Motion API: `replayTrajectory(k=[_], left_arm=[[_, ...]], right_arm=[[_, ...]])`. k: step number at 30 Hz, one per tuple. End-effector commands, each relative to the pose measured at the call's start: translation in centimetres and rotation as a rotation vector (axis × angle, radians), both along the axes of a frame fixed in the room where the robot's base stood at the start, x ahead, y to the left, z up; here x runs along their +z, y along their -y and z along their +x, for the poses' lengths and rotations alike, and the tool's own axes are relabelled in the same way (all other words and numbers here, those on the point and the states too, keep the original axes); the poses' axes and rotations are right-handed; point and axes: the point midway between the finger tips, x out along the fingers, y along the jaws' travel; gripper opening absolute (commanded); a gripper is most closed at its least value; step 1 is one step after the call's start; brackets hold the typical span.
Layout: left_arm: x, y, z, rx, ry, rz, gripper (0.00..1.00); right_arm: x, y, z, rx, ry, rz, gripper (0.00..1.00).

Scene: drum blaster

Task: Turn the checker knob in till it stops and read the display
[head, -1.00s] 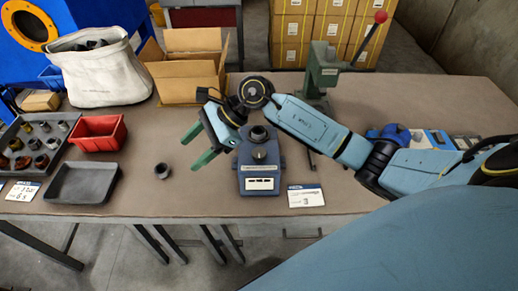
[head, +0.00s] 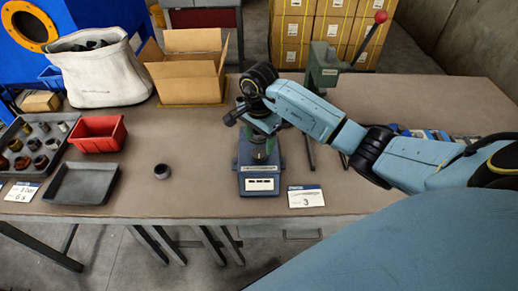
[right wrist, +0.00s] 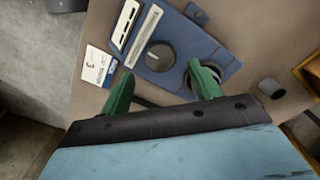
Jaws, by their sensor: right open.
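The blue checker (head: 243,176) stands on the bench, with a white display panel (head: 261,184) on its front. Its readout is too small to read. In the right wrist view the checker's dark round knob (right wrist: 160,57) has a pale pointer line. My right gripper (right wrist: 162,90) is open, its green fingers pointing at the checker. The knob lies ahead of the gap between the fingertips, apart from them. One finger partly hides a ringed opening (right wrist: 190,78) on the checker. In the head view my right gripper (head: 262,140) hangs over the checker and hides its upper part. My left gripper is not in view.
A small dark cup (head: 162,171) stands left of the checker, and a card (head: 306,197) marked 3 lies at its right. An empty black tray (head: 82,184), a red bin (head: 97,134) and a cardboard box (head: 188,68) are further left. A green lever press (head: 322,66) stands behind.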

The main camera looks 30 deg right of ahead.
Motion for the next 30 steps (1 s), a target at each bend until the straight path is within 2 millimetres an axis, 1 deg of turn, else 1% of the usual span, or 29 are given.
replayTrajectory(k=[1,3,6,9,13,20,30], left_arm=[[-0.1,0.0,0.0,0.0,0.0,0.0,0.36],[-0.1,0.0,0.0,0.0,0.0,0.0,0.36],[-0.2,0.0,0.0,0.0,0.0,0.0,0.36],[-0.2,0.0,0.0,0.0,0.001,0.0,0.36],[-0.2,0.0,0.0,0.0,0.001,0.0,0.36],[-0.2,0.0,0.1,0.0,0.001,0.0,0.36],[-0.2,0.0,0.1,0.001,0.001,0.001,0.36]], right_arm=[[-1.1,-0.1,-0.1,-0.002,-0.003,0.003,0.63],[-2.2,-0.1,-0.1,-0.001,-0.003,0.003,0.63],[-3.5,-0.1,0.0,-0.002,-0.001,0.003,0.63],[-4.3,-0.1,0.0,-0.001,0.001,0.002,0.63],[-4.6,0.0,0.0,-0.001,0.001,0.001,0.63],[-4.6,0.0,0.0,0.0,0.002,0.001,0.63],[-4.6,0.0,0.0,0.0,0.002,0.001,0.18]])
